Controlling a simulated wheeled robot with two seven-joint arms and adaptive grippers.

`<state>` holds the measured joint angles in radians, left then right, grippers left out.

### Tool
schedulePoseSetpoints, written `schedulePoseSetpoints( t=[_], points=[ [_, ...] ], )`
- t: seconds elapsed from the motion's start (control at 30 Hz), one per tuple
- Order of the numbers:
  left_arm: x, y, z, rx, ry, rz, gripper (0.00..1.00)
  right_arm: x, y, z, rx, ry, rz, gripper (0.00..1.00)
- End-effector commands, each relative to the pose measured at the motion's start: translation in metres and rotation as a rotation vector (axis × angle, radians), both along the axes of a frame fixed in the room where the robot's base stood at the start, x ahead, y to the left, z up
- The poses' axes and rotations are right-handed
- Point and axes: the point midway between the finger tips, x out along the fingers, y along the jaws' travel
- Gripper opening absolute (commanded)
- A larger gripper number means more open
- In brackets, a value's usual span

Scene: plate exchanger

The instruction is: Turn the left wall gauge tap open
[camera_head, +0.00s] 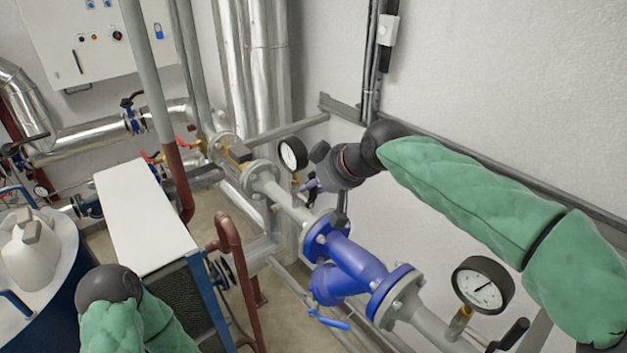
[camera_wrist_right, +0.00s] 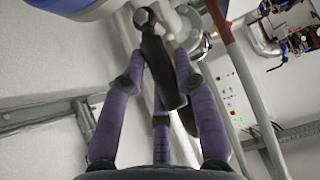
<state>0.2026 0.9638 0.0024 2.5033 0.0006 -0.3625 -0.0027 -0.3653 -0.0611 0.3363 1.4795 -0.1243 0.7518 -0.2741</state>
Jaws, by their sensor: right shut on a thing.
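The left wall gauge (camera_head: 293,154) is a round white dial in a black rim, standing on a brass fitting on the pipe. My right gripper (camera_head: 312,187) is just to the right of and below this gauge, at its tap. In the right wrist view, my right gripper's grey-purple fingers (camera_wrist_right: 160,75) are closed around the tap's black handle (camera_wrist_right: 152,45). Most of the tap is hidden by the gripper in the head view. My left arm shows at the bottom left, but its gripper is out of view.
A second gauge (camera_head: 483,285) with a black-handled tap (camera_head: 510,335) stands at the lower right. A blue flanged valve body (camera_head: 350,260) lies between the gauges. The wall (camera_head: 470,90) is close behind my right arm. A white-topped box (camera_head: 140,215) stands at the left.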

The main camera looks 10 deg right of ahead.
Motion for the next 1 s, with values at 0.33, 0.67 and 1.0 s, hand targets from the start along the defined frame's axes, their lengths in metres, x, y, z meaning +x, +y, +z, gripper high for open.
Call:
schedulePoseSetpoints(
  t=[0.33,0.67,1.0],
  points=[
    [0.000,0.000,0.000,0.000,0.000,0.000,0.40,0.000,0.000,-0.002,0.007,0.009,-0.002,0.00],
    [0.000,0.000,0.000,0.000,0.000,0.000,0.40,0.000,0.000,-0.001,0.004,0.006,-0.001,0.56],
    [0.000,0.000,0.000,0.000,0.000,0.000,0.40,-0.010,-0.007,0.013,0.005,0.001,-0.002,0.56]
  ],
)
